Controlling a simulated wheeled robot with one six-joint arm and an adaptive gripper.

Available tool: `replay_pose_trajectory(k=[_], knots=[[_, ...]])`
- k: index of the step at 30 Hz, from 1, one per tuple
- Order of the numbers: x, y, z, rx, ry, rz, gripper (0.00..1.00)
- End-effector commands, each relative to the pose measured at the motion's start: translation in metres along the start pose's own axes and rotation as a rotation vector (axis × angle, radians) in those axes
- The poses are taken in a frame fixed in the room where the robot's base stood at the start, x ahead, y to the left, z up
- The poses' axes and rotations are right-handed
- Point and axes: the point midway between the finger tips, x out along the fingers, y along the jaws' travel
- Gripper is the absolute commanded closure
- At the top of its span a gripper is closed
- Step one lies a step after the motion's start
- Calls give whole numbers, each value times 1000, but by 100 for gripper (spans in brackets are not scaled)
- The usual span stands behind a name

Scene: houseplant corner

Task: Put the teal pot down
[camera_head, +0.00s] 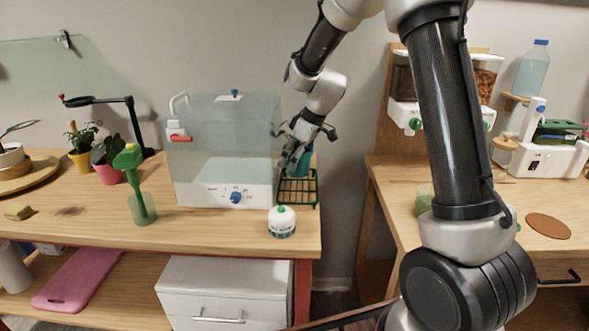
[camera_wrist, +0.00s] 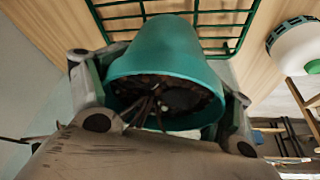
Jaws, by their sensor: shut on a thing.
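The teal pot (camera_head: 304,162) is in my gripper (camera_head: 295,158) at the right end of the left table. In the wrist view the pot (camera_wrist: 165,48) sits between the two fingers, its open rim with dark soil and twig-like stems facing the camera. My gripper is shut on its sides. A green wire rack (camera_head: 298,190) lies on the table directly below the pot. In the wrist view the rack (camera_wrist: 222,12) shows behind the pot's base. I cannot tell whether the pot touches the rack.
A clear tank with a white base (camera_head: 224,195) stands close on the left of the rack. A white, green-topped container (camera_head: 282,223) stands in front. The table's right edge is just beyond the rack, with a gap before the right table (camera_head: 390,172).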

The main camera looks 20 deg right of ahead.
Motion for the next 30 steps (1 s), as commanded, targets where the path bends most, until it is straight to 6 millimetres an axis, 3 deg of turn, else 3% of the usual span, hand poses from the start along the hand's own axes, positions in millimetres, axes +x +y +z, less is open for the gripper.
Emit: replay_pose_trajectory(k=[6, 17, 18, 21, 22, 30], knots=[[30, 0, 13, 1, -3, -2, 68], [35, 0, 15, 0, -1, 0, 68], [36, 0, 15, 0, -1, -1, 23], [36, 0, 15, 0, -1, -1, 5], [36, 0, 15, 0, -1, -1, 0], [35, 0, 15, 0, -1, -1, 0]])
